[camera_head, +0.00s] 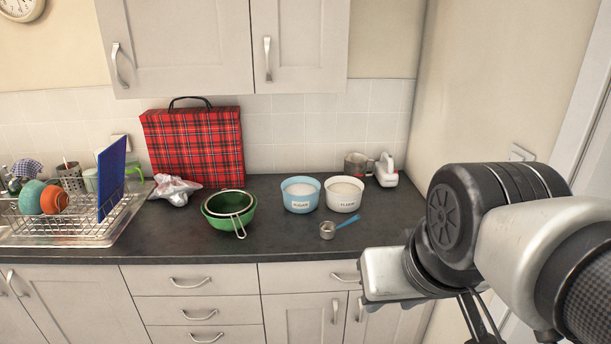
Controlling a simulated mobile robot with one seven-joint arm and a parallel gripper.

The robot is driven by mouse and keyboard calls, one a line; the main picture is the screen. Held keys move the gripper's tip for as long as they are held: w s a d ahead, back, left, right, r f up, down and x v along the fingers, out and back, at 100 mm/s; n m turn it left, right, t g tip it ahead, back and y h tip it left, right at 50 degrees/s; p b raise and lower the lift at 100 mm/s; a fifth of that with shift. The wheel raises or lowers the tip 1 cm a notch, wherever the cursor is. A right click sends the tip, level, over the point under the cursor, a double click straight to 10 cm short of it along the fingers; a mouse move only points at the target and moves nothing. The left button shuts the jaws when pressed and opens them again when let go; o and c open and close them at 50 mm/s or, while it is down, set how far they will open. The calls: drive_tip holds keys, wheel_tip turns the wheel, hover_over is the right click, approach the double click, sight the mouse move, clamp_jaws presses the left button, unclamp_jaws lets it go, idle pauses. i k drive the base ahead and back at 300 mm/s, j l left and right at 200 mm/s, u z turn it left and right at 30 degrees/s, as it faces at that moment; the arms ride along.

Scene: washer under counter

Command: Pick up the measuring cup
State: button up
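A small metal measuring cup (327,230) with a blue handle sits on the dark counter, near its front edge, with the handle pointing right and back. Its rim faces up. My arm comes in from the right, in front of the counter. Dark thin parts that look like my gripper (478,320) show below the arm at the bottom edge, right of the cup and well apart from it. The fingertips are not clearly visible, so I cannot tell whether the gripper is open or shut.
Behind the cup stand a blue tub (300,204) and a white tub (342,204). A green colander with a strainer (218,222) sits left. A jug (356,172) and white appliance (386,178) stand at the back. A dish rack (85,222) is far left. Counter right of the cup is clear.

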sight(327, 228)
drive_tip(key=i+l+u, duration=0.25)
drive_tip(key=i, duration=0.25)
drive_tip(key=i+l+u, duration=0.3)
drive_tip(key=i, duration=0.2)
